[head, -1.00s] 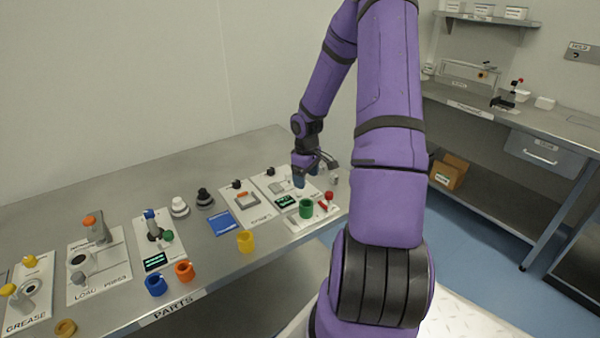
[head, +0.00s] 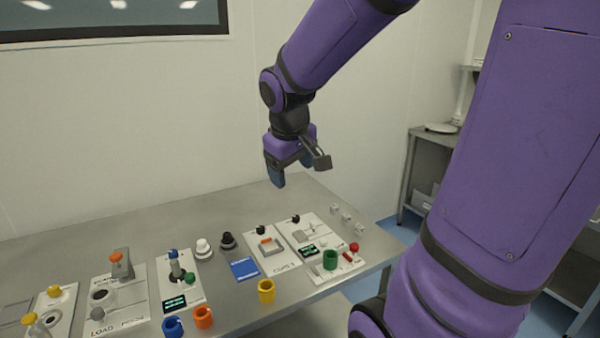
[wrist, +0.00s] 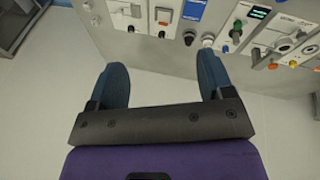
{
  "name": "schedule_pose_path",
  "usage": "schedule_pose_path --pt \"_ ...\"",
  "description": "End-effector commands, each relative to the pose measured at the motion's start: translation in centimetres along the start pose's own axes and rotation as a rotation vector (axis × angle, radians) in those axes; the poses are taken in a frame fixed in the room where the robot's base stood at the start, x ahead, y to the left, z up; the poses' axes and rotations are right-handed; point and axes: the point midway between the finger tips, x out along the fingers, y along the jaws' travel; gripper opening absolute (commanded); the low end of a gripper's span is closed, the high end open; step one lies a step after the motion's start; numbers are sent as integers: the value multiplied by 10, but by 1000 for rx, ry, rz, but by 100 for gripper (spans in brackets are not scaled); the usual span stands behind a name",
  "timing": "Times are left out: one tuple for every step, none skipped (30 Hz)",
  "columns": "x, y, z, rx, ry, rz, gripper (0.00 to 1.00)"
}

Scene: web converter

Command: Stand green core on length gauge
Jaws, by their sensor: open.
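The green core (head: 330,260) is a short hollow cylinder. It stands upright at the front of the rightmost white board (head: 327,236), beside a small dark display and a red knob. The board's label is not readable, so I cannot confirm from lettering that it is the length gauge. My gripper (head: 290,172) is open and empty, raised above the back of the table, apart from the core. In the wrist view its two blue fingers (wrist: 162,64) are spread with only pale floor and the table edge beyond. I cannot make out the core there.
On the table (head: 355,292) stand a yellow core (head: 266,291), an orange core (head: 203,316) and a blue core (head: 172,327). A blue card (head: 244,269) lies behind the yellow one. Several stations fill the left. Small pale blocks (head: 347,219) sit at the right edge.

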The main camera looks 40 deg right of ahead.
Motion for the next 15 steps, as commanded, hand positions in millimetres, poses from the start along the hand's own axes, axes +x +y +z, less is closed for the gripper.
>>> schedule_pose_path --pt "-16 -10 8 5 30 -6 74" --pt "-24 -15 13 12 44 -13 74" --pt "-34 -22 19 20 66 -23 74" --pt "-41 -27 25 25 79 -32 74" --pt "-48 -32 31 32 93 -42 74" --pt "-57 -38 38 39 114 -56 74" --pt "-63 -43 44 44 128 -69 74" --pt "-69 -47 51 49 142 -82 74" --pt "-76 -53 59 55 160 -100 74" --pt "-81 -57 65 59 173 -114 74" --pt "-86 -60 71 63 184 -128 74" --pt "-90 -64 78 68 198 -147 74" --pt "-94 -67 83 70 207 -160 74" --pt "-96 -69 88 72 216 -171 74" --pt "-100 -72 93 74 224 -186 74"
